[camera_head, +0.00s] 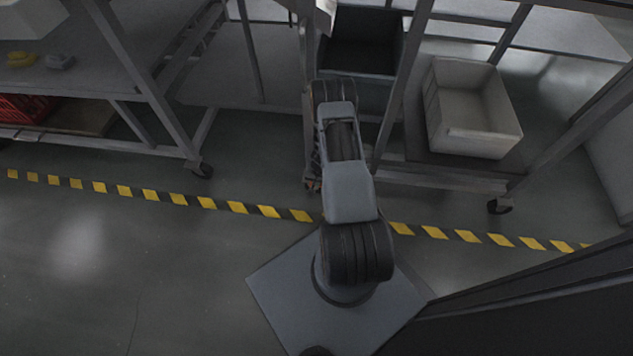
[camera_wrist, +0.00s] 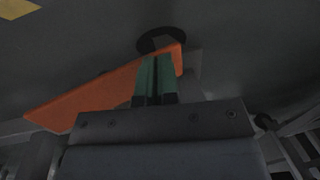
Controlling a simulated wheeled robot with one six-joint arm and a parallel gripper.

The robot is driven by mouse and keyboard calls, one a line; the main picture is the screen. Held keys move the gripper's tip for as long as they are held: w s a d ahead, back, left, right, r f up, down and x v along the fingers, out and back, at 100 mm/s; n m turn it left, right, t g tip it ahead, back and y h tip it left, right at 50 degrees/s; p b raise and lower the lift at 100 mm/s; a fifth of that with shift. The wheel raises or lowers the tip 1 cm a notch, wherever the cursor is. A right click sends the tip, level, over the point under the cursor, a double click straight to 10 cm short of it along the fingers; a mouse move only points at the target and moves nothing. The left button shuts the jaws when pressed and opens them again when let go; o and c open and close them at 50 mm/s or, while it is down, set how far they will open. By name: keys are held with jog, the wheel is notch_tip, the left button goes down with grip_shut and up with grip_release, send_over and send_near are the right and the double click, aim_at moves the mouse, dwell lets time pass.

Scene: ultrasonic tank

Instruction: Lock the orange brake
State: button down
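The orange brake (camera_wrist: 95,95) shows in the wrist view as a flat, slanted plate, running from the lower left up to the dark round wheel (camera_wrist: 162,39). My gripper (camera_wrist: 156,62) has its two green fingers pressed side by side, with nothing visible between them. The fingertips overlap the upper right end of the brake in the picture; I cannot tell whether they touch it. In the head view my arm reaches toward the carts and hides most of the area around the gripper. The brake cannot be made out clearly there.
A cart with a pale grey bin (camera_head: 468,140) stands at right, with a black bin (camera_head: 362,45) beside it. Another cart at left carries a red crate (camera_head: 25,107). Yellow-black floor tape (camera_head: 130,192) crosses in front. The floor at front left is clear.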

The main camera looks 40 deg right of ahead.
jog(key=shift+f, duration=0.2)
notch_tip(320, 180, up, 14)
jog(key=w+a+p, duration=0.2)
jog(key=p, duration=0.5)
jog(key=shift+w+a, duration=0.3)
jog(key=shift+a, duration=0.05)
jog(key=shift+f, duration=0.1)
